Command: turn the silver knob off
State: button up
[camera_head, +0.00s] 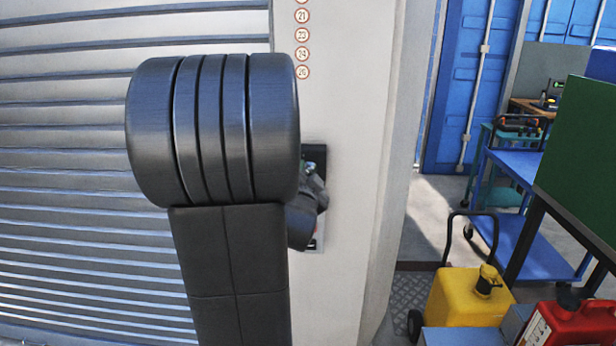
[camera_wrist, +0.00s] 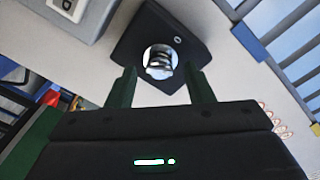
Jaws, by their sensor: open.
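A shiny silver knob (camera_wrist: 160,60) sits on a black diamond-looking plate (camera_wrist: 140,35) in the wrist view. My gripper (camera_wrist: 159,69) is open, with one green finger on each side of the knob in the picture. Whether the fingers touch the knob or only reach toward it, I cannot tell.
In the head view, a shutter (camera_head: 60,200) fills the left; a yellow can (camera_head: 465,298), red can (camera_head: 570,325) and blue cart (camera_head: 530,240) stand at right.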

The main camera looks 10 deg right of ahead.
jog(key=c, duration=1)
jog(key=shift+f+n+b, duration=0.15)
jog(key=shift+n+b, duration=0.6)
jog(key=shift+n, duration=0.25)
jog(key=n+b, duration=0.1)
jog(key=n, duration=0.2)
jog(key=shift+n+b, duration=0.3)
jog(key=shift+b, duration=0.05)
jog(key=n+b, duration=0.1)
jog(key=n, duration=0.5)
jog(key=shift+a+n+t+b, duration=0.1)
jog(key=shift+n+t+b, duration=0.2)
jog(key=shift+b, duration=0.05)
jog(key=o, duration=1)
